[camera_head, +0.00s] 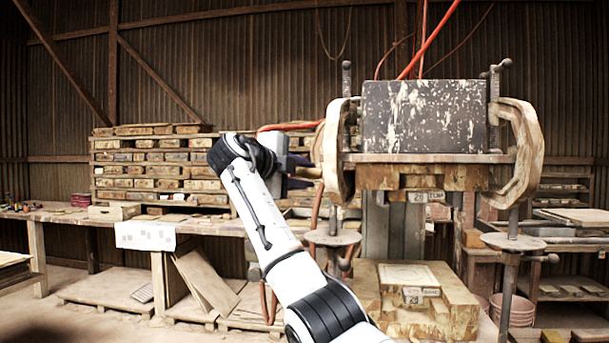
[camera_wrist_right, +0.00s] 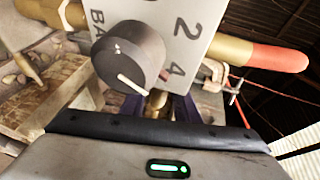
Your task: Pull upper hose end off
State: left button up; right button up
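A pale control box (camera_wrist_right: 185,25) with a dark knob (camera_wrist_right: 128,55) and the marks BAR, 2 and 4 fills the top of the right wrist view. A brass fitting (camera_wrist_right: 228,47) sticks out from its right side and carries a red hose end (camera_wrist_right: 280,58). In the head view an orange hose (camera_head: 292,126) runs behind my right gripper (camera_head: 308,172) towards the press. That gripper is at the press's left side, its dark fingers apart. In the wrist view a smaller brass piece (camera_wrist_right: 155,99) shows between the fingers, partly hidden by the knob. My left gripper is out of view.
The press, with a dark block (camera_head: 424,117) and curved side arms (camera_head: 522,150), stands just right of my gripper. Another hose (camera_head: 318,205) hangs below the gripper.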

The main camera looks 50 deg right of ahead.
jog(key=shift+s, duration=0.1)
jog(key=b+v, duration=0.2)
jog(key=v, duration=0.8)
jog(key=shift+a, duration=0.1)
